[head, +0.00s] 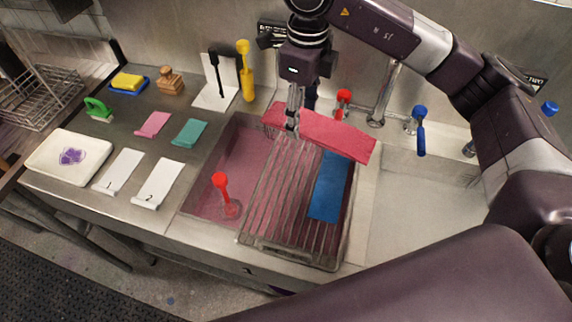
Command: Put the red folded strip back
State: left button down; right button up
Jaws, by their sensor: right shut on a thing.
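The red folded strip (338,137) is held in the air above the back of the sink, tilted down toward the right. My right gripper (292,122) is shut on it near its left end. Below it, a wire rack (285,200) lies over the reddish sink basin (222,175). A blue strip (328,188) lies at the rack's right side. The part of the rack behind the red strip is hidden. My left gripper is not in view.
A red-handled tool (222,190) stands in the basin's left part. Red (343,100) and blue (420,130) tap handles stand behind. Pink (154,124) and green (190,132) folded cloths, white cards (157,184) and a white tray (70,157) lie on the left counter. The right basin (415,200) looks empty.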

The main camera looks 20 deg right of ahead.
jog(key=w+m, duration=0.1)
jog(key=m, duration=0.2)
jog(key=w+r+m, duration=0.1)
jog(key=m, duration=0.2)
jog(key=w+r+m, duration=0.1)
jog(key=m, duration=0.2)
jog(key=shift+a+r+m+p, duration=0.2)
jog(key=shift+a+m+p, duration=0.05)
jog(key=shift+m+p, duration=0.1)
jog(key=m, duration=0.1)
jog(key=w+m, duration=0.1)
jog(key=m, duration=0.2)
jog(key=shift+w+a+r+m, duration=0.15)
jog(key=shift+w+r+m, duration=0.05)
jog(key=shift+r+m, duration=0.2)
jog(key=shift+w+m, duration=0.1)
jog(key=shift+m, duration=0.45)
jog(key=p, duration=0.3)
send_over(290, 157)
notch_tip(290, 157, down, 15)
jog(key=shift+w+f, duration=0.1)
jog(key=shift+f, duration=0.05)
notch_tip(290, 157, down, 4)
jog(key=shift+f+p, duration=0.1)
jog(key=shift+p, duration=0.4)
jog(key=shift+f, duration=0.15)
